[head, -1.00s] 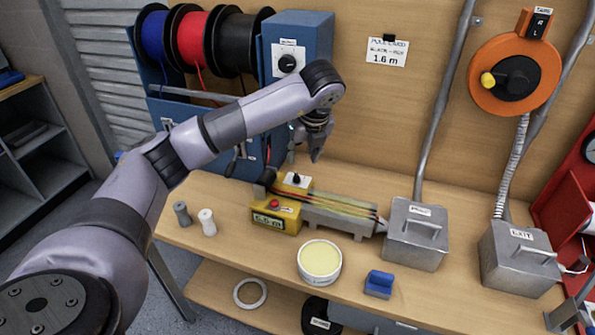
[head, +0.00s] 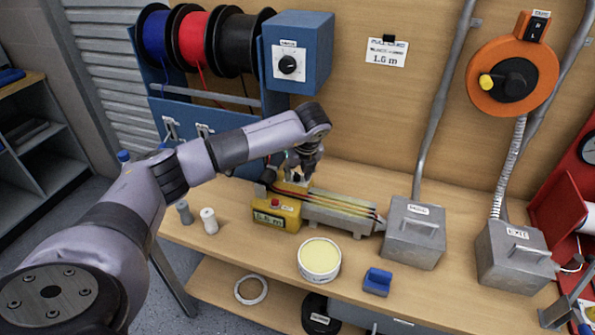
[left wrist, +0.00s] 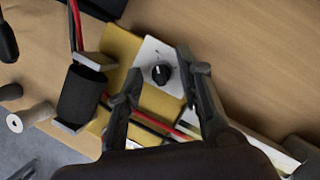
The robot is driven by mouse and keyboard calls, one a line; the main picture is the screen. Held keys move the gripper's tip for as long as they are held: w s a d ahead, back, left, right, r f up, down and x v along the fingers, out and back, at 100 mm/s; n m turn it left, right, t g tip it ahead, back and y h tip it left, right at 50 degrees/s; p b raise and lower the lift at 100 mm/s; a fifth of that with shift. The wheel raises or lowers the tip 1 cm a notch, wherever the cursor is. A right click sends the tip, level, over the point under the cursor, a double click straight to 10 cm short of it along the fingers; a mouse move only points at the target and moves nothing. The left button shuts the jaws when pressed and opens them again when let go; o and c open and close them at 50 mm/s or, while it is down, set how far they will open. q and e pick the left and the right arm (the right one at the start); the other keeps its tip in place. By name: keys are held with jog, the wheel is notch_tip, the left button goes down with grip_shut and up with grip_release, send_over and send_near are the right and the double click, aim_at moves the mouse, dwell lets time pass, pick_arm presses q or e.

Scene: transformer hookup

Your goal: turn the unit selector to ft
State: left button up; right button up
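The unit selector is a small black knob (left wrist: 161,73) on a white plate (left wrist: 150,52) on top of the yellow measuring unit (head: 287,222). The unit stands on the workbench and has a red button (head: 275,203) and a small display (head: 268,218), too small to read surely. My left gripper (head: 305,176) is above the back of the unit and hides the knob in the head view. In the left wrist view the left gripper (left wrist: 160,74) is open, one finger on either side of the knob; contact cannot be told. My right gripper is out of view.
Red, black and yellow wires (head: 345,205) run from the unit through a grey channel. Grey metal boxes (head: 413,232) stand to the right. A round yellow-topped tub (head: 319,258), a blue block (head: 377,281) and two small spools (head: 209,221) are at the front. A blue cabinet (head: 298,50) is behind.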

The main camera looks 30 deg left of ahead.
pick_arm(q)
grip_shut()
dwell(0.4)
jog(key=m+b, duration=0.1)
jog(key=m+t+b, duration=0.1)
jog(key=b, duration=0.1)
jog(key=shift+a+f+m+h, duration=0.15)
jog(key=shift+f+m+h, duration=0.05)
jog(key=shift+m+h, duration=0.2)
jog(key=m+b, duration=0.1)
jog(key=m, duration=0.1)
jog(key=m+h+b, duration=0.1)
jog(key=m+b, duration=0.1)
jog(key=shift+s+a+m+t+h, duration=0.1)
jog(key=shift+m+t+h, duration=0.2)
jog(key=shift+t, duration=0.1)
jog(key=m+h+b, duration=0.1)
jog(key=m, duration=0.2)
jog(key=shift+r+m+b, duration=0.15)
jog(key=shift+m+b, duration=0.15)
jog(key=shift+b, duration=0.05)
jog(key=m+h, duration=0.2)
jog(key=m, duration=0.2)
jog(key=shift+a+r+m, duration=0.1)
jog(key=shift+a+m, duration=0.05)
jog(key=shift+m, duration=0.15)
jog(key=shift+o, duration=0.7)
grip_release()
